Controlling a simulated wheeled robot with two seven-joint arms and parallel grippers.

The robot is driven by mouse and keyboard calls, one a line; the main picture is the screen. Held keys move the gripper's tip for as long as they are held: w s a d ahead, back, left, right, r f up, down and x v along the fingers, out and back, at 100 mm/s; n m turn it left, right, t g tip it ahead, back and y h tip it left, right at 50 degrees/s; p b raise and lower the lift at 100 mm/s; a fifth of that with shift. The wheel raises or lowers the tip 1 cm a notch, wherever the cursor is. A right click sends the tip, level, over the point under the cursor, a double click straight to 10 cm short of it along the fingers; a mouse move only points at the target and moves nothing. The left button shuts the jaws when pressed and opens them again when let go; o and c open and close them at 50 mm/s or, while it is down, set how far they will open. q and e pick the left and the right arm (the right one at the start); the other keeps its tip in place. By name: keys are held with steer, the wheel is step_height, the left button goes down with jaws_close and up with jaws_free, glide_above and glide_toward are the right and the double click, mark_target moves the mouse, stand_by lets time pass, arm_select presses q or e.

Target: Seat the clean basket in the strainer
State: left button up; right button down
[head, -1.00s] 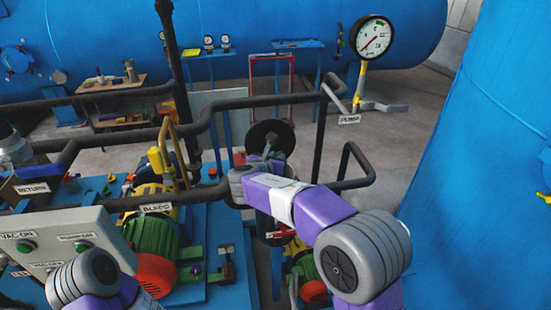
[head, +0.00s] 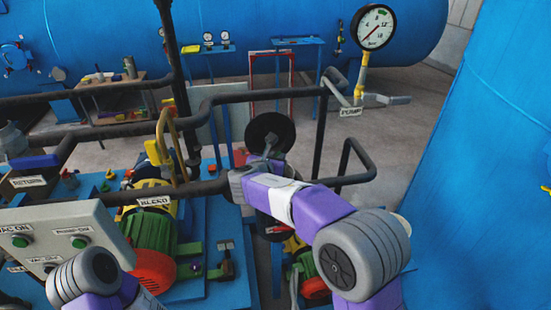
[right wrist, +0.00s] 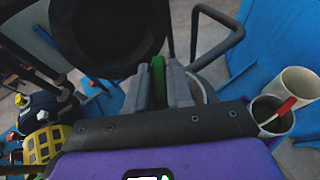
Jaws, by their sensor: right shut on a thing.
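My right gripper (head: 268,152) is at the black round disc (head: 270,128) in the head view, in front of its lower part. In the right wrist view the jaws of this gripper (right wrist: 159,75) are shut on a narrow green piece (right wrist: 158,72). A pale curved rim (right wrist: 207,88) shows just right of the jaws. I cannot tell whether it belongs to the held thing, and I cannot pick out the basket's body or the strainer's opening for certain. The disc also shows in the right wrist view (right wrist: 108,30), left of and above the jaws. My left gripper is out of view.
In the right wrist view, a grey cup (right wrist: 275,118) with a red-handled tool and a white cylinder (right wrist: 297,85) stand to the right. Dark pipes (head: 353,160) surround the work area. A control panel (head: 60,250) and green motor (head: 150,235) are at left, a blue tank (head: 480,190) at right.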

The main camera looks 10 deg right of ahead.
step_height(320, 180, down, 9)
steer(key=b, duration=0.6)
steer(key=shift+r+b, duration=0.2)
steer(key=shift+b, duration=0.15)
stand_by(2.1)
steer(key=c, duration=0.9)
jaws_free()
steer(key=shift+r, duration=0.1)
steer(key=v, duration=0.7)
steer(key=shift+s+a+r, duration=0.1)
steer(key=shift+s+a, duration=0.05)
steer(key=shift+s, duration=0.1)
